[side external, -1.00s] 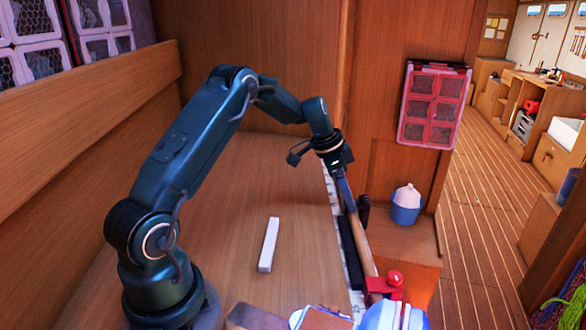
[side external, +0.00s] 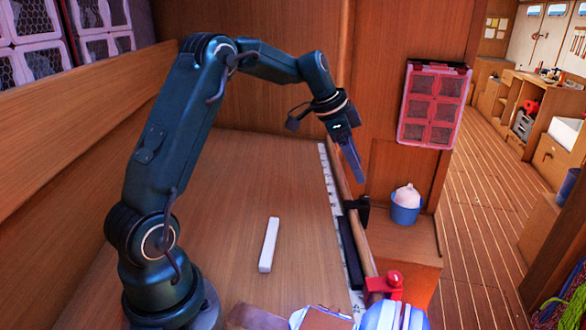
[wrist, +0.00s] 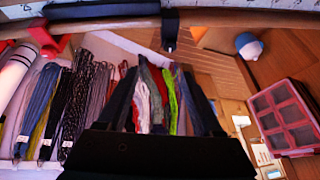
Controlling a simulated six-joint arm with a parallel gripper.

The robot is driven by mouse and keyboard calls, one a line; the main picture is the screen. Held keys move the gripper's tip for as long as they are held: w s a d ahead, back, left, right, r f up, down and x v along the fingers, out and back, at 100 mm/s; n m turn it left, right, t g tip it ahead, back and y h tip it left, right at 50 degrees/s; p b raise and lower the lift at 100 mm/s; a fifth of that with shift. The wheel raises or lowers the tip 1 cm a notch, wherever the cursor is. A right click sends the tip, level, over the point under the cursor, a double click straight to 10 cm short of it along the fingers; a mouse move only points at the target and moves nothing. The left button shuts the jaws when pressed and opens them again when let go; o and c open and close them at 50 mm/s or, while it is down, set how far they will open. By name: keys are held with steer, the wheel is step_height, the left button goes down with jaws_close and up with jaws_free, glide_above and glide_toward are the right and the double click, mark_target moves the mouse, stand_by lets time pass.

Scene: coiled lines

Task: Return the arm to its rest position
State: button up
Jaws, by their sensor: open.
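My gripper (side external: 357,180) hangs at the end of my bent arm, above the wooden rail on the right edge of the bench. Its fingers point down and slightly right, touching nothing that I can see. In the wrist view my gripper (wrist: 163,75) shows two dark fingers spread apart, with colourful coiled lines (wrist: 155,95) beyond the gap. Nothing is held between them.
The rail (side external: 368,262) carries a black bracket (side external: 361,210) and a red clamp (side external: 385,286). A white bar (side external: 269,245) lies on the bench (side external: 228,200). A blue bucket (side external: 405,210) and a red-framed organizer (side external: 432,105) are at right. More coiled lines (wrist: 85,100) hang below the rail.

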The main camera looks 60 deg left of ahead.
steer(key=s+d+r+t, duration=0.1)
steer(key=s+d+r, duration=0.8)
steer(key=s+d, duration=0.3)
steer(key=s+f+n+y, duration=0.1)
steer(key=s+f+n, duration=0.2)
steer(key=s, duration=0.3)
steer(key=s+d+f+n, duration=0.1)
steer(key=s+f+n, duration=0.2)
steer(key=s, duration=0.3)
steer(key=shift+f+n+y, duration=0.25)
steer(key=shift+n+y, duration=0.05)
steer(key=shift+y, duration=0.1)
